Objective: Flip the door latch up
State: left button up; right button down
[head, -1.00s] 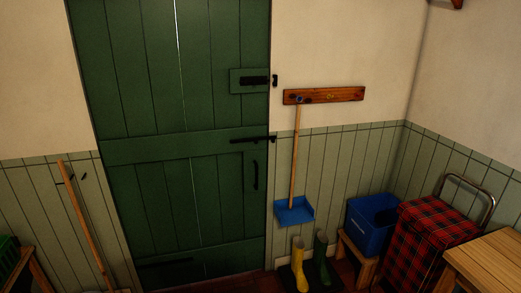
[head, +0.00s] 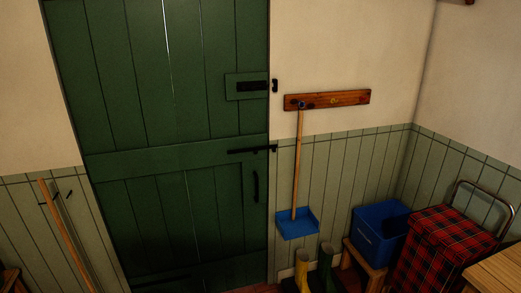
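The green plank door (head: 170,110) fills the left and centre of the head view and looks closed. A black latch bar (head: 250,150) lies about level across its middle rail, its right end reaching the catch at the door's right edge. A black pull handle (head: 256,186) is below the bar. A black bolt (head: 252,86) sits on a small green block above it. Neither of my grippers shows in the view.
A wooden rail (head: 328,100) with a hanging blue dustpan (head: 297,223) is right of the door. Boots (head: 325,268), a blue crate (head: 380,235) on a stool, a red tartan trolley (head: 440,245) and a table (head: 497,272) stand at right. A broom handle (head: 65,235) leans at left.

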aim_at(255, 149)
jog(key=i+j, duration=0.15)
jog(key=i, duration=0.3)
jog(key=i+j, duration=0.2)
jog(key=i, duration=0.25)
jog(key=i+j+z, duration=0.1)
jog(key=i, duration=0.35)
jog(key=i+j, duration=0.3)
jog(key=i, duration=0.15)
jog(key=i+j, duration=0.2)
jog(key=i, duration=0.25)
jog(key=l+z, duration=0.05)
